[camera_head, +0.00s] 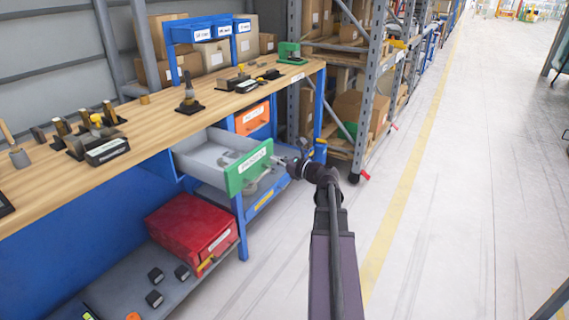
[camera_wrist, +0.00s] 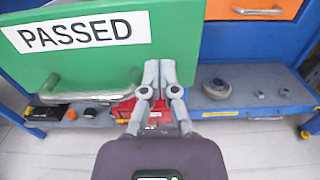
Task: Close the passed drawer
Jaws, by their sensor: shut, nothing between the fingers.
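The passed drawer has a green front (camera_head: 234,181) and a grey tray, and it stands pulled out from under the workbench. In the wrist view its green front (camera_wrist: 100,62) fills the upper left, with a white "PASSED" label and a metal handle (camera_wrist: 90,90) low on it. My gripper (camera_head: 283,160) is in front of the drawer, near the right part of its front. In the wrist view my gripper (camera_wrist: 158,72) is shut and empty, its fingertips by the front's right edge. I cannot tell whether they touch it.
An orange drawer (camera_head: 253,119) sits shut to the right of the open one. A red box (camera_head: 190,226) stands on the lower shelf. The wooden bench top (camera_head: 160,113) holds several tools. Racks with cardboard boxes stand beyond. The floor (camera_head: 440,210) to the right is clear.

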